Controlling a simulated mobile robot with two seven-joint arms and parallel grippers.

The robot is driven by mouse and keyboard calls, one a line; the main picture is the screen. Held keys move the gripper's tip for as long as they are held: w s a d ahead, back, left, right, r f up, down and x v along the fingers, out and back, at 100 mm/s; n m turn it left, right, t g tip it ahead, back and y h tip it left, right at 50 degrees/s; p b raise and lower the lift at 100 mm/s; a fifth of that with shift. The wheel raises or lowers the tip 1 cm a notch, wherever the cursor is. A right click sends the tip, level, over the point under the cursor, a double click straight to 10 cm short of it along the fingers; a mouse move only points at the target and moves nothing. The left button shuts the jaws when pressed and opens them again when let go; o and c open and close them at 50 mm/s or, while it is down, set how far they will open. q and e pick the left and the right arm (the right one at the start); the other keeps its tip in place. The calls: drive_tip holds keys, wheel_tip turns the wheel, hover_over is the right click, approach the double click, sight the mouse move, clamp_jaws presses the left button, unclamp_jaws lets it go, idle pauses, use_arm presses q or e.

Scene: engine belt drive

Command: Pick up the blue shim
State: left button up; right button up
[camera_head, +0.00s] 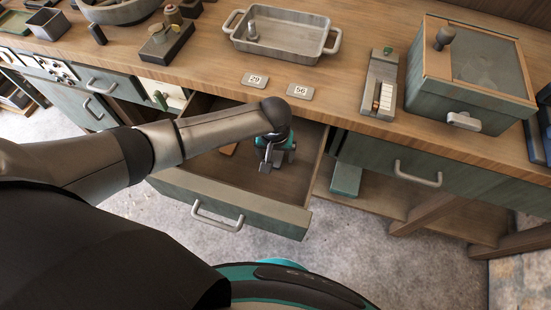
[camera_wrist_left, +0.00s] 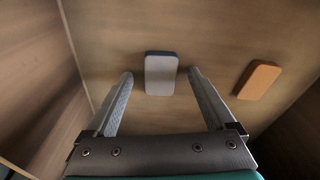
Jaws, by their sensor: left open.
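The blue shim (camera_wrist_left: 160,75) is a small rounded block with a pale grey-blue top and a darker blue edge. It lies on the floor of the open drawer (camera_head: 240,204). In the left wrist view it shows between the tips of my left gripper (camera_wrist_left: 161,76), slightly beyond them, with gaps on both sides. In the head view my left gripper (camera_head: 268,165) points down into the drawer, open and empty. I cannot make out the shim there; the gripper seems to hide it. My right gripper is out of view.
An orange block (camera_wrist_left: 258,80) lies in the drawer to the right of the shim in the wrist view; it also shows in the head view (camera_head: 229,149). Drawer walls enclose the space. The counter above holds a metal tray (camera_head: 280,53), number tags and a green box (camera_head: 470,75).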

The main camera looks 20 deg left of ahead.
use_arm(q)
clamp_jaws()
idle(0.8)
